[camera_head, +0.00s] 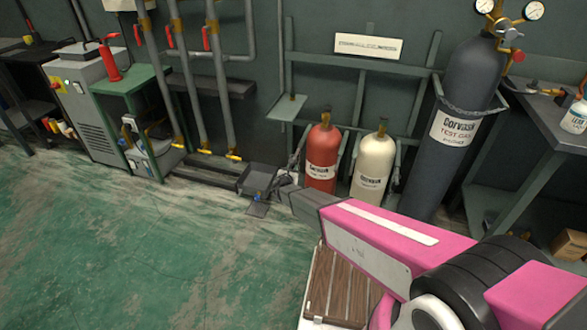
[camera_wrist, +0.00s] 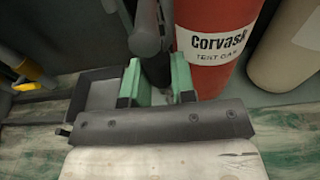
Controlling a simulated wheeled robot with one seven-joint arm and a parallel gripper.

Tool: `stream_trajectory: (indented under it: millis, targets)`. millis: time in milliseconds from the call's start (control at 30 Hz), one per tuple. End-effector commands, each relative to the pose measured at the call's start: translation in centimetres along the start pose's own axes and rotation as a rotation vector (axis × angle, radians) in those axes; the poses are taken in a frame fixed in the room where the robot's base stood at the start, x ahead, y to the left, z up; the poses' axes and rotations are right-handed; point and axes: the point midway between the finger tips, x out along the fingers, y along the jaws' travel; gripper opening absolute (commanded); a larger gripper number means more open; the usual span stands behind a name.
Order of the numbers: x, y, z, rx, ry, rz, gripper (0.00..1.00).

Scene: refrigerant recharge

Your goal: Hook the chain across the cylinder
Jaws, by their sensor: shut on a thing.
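The red cylinder (camera_head: 322,158) stands upright at the wall rack, with a cream cylinder (camera_head: 369,165) to its right. The red one also shows in the wrist view (camera_wrist: 215,55), just right of my gripper. My gripper (camera_wrist: 157,84) has its green fingers shut on a dark, narrow thing between them, probably the chain's end; the grip is partly hidden. A dark upright piece (camera_wrist: 147,28) rises just beyond the fingers. In the head view a dark chain-like strand (camera_head: 294,162) hangs left of the red cylinder. No chain visibly crosses the red cylinder's front.
A tall dark cylinder (camera_head: 463,120) with a chain across it stands at the right. A dark tray (camera_head: 257,181) lies on the floor left of my gripper, near pipes (camera_head: 190,80). A bench (camera_head: 545,125) is at far right. The green floor at left is clear.

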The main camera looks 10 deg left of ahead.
Motion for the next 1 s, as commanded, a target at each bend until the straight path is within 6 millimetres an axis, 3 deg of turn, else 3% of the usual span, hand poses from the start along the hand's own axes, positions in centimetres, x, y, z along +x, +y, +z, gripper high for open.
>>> stream_trajectory:
  millis: [1000]
  targets:
    - [-5.2, -0.1, -0.6, 0.0, 0.0, -0.001, 0.04]
